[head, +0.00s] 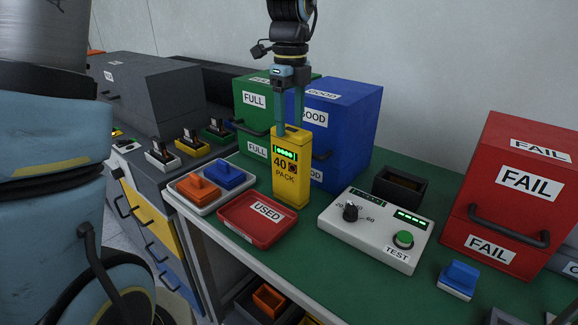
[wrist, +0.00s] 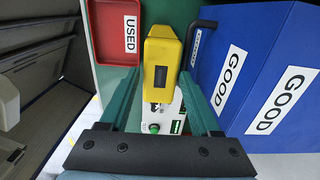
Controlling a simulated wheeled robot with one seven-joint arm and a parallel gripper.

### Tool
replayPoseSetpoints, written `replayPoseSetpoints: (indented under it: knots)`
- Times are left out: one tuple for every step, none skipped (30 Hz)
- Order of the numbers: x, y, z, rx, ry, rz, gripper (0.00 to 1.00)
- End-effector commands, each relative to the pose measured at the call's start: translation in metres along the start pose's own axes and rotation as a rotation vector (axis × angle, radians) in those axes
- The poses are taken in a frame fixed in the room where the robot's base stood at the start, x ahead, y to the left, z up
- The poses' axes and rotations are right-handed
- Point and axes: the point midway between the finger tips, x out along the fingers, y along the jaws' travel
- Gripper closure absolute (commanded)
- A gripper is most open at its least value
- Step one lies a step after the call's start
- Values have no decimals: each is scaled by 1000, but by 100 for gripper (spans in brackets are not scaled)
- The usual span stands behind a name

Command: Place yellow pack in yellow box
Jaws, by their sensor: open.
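The yellow pack (head: 291,172) stands upright on the green bench top, its face reading "40 PACK" under a lit green display. My gripper (head: 290,130) points down at the pack's top end. Its two fingers are open, one on either side of the top as seen from above. In the wrist view the pack (wrist: 160,55) lies between and beyond the fingertips (wrist: 157,78), with a gap visible. I cannot tell whether a finger touches it. A yellow drawer front (head: 150,212) shows in the cabinet at left. No open yellow box is clearly visible.
A red USED tray (head: 235,232) lies in front of the pack. Green FULL (head: 250,130) and blue GOOD (head: 352,125) boxes stand behind. A white TEST unit (head: 375,250) is to the right, then a red FAIL box (head: 520,180). A switch tray (head: 180,207) sits left.

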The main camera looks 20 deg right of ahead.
Motion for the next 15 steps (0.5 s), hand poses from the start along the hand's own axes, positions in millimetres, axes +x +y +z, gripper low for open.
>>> replayPoseSetpoints:
  knots:
    - [6, 0, 0, 0, 1, 2, 36]
    - [9, 0, 0, 0, 1, 1, 36]
    - [12, 0, -1, 0, 1, 1, 36]
    - [13, 0, -1, 0, 1, 1, 36]
    - [14, 0, -1, 0, 1, 0, 36]
    - [17, 0, -1, 0, 1, 0, 36]
    - [19, 0, -1, 0, 1, 0, 36]
    - [22, 0, -1, 0, 2, 2, 36]
    - [27, 0, -2, 0, 2, 2, 36]
    - [32, 0, -2, 0, 2, 4, 36]
    - [36, 0, -2, 0, 2, 3, 36]
    - [43, 0, -2, 0, 2, 4, 36]
    - [47, 0, -3, -1, 2, 3, 36]
    - [52, 0, -2, -1, 2, 3, 36]
    - [57, 0, -3, 0, 2, 2, 36]
